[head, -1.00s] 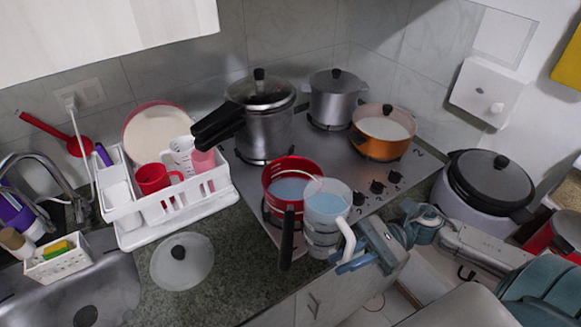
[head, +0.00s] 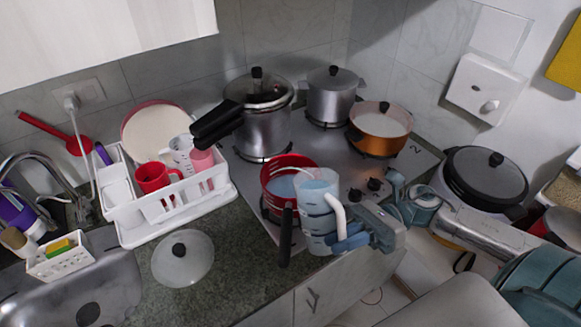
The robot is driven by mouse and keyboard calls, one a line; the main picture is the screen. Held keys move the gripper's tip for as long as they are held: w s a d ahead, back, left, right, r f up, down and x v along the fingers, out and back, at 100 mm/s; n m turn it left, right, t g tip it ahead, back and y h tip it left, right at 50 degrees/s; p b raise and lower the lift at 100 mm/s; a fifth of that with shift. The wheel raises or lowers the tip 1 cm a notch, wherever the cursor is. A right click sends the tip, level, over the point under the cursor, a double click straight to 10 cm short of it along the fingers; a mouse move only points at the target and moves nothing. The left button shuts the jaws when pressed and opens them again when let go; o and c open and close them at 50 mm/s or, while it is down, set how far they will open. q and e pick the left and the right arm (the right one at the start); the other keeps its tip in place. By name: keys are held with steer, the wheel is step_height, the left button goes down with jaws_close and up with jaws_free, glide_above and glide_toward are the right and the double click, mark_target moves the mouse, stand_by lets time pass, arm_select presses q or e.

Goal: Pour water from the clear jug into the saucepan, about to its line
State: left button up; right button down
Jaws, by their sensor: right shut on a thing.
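The red saucepan (head: 268,206) sits on the front left of the stove, its black handle (head: 286,240) pointing toward me. Pale blue water shows inside it; I cannot make out its line. The clear jug (head: 319,224) has a white handle and holds pale blue water. My right gripper (head: 345,241) is shut on the jug and holds it up at the pan's right front side. Whether water is running out is not clear. My left gripper is not in view.
A pressure cooker (head: 262,125), a grey pot (head: 331,100) and an orange pot (head: 378,140) stand behind on the stove. A white dish rack (head: 150,226) and a glass lid (head: 183,262) are on the counter to the left. The sink is at far left.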

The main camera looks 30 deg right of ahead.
mark_target(335, 201)
steer(key=shift+w+r+m, duration=0.25)
steer(key=shift+r+m, duration=0.15)
steer(key=shift+m, duration=0.1)
steer(key=shift+w+r+m, duration=0.2)
steer(key=shift+m, duration=0.1)
steer(key=shift+w+r+m+b, duration=0.4)
steer(key=shift+w+m+b, duration=0.3)
steer(key=shift+m+b, duration=0.1)
stand_by(0.4)
steer(key=shift+w, duration=0.1)
steer(key=shift+w+r+m, duration=0.15)
steer(key=shift+r+m, duration=0.15)
steer(key=shift+r, duration=0.1)
steer(key=shift+w+r+m+p, duration=0.3)
steer(key=shift+r+m+p, duration=0.15)
steer(key=shift+r+m, duration=0.15)
stand_by(0.3)
steer(key=shift+w+r+m+p, duration=0.25)
steer(key=shift+r+m+p, duration=0.2)
steer(key=shift+r, duration=0.2)
steer(key=shift+w+r+m+p, duration=0.2)
steer(key=shift+r+m+p, duration=0.15)
steer(key=shift+r+m, duration=0.25)
stand_by(1.7)
